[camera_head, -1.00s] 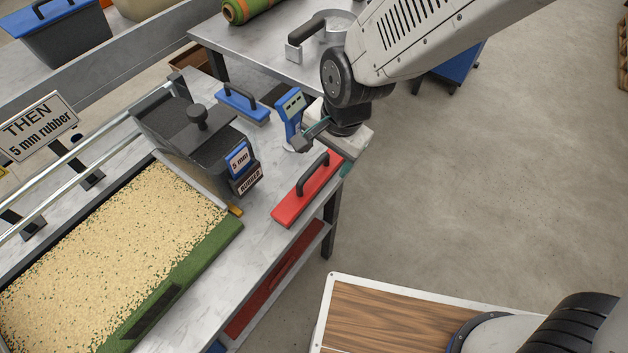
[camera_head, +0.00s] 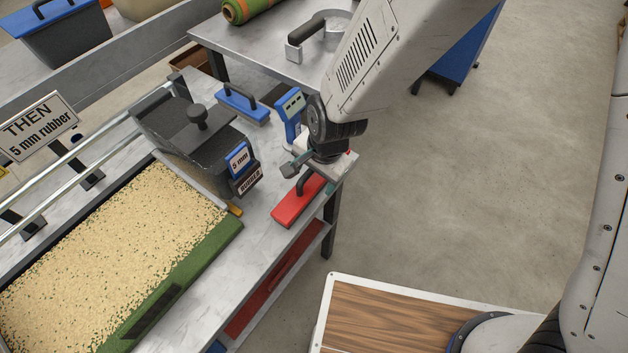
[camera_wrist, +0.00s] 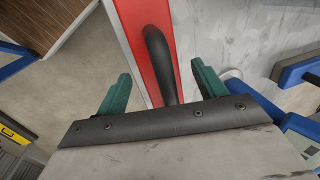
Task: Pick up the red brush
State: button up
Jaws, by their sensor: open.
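The red brush (camera_head: 297,204) lies flat near the front right edge of the grey workbench, its black handle on top. My gripper (camera_head: 317,174) is over the far end of the brush in the head view and hides part of it. In the wrist view the red brush (camera_wrist: 135,20) runs down between my gripper's (camera_wrist: 158,85) two green fingers. Its black handle (camera_wrist: 160,60) stands between the fingers, with a gap on each side. The jaws are open and hold nothing.
A blue brush (camera_head: 243,104) and a blue gauge (camera_head: 290,113) stand close behind. The black spreader box (camera_head: 200,140) is left of the red brush, beside the tray of tan granules (camera_head: 110,250). Open floor (camera_head: 450,190) is at the right.

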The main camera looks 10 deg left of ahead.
jog(key=c, duration=1.1)
jog(key=shift+o, duration=0.2)
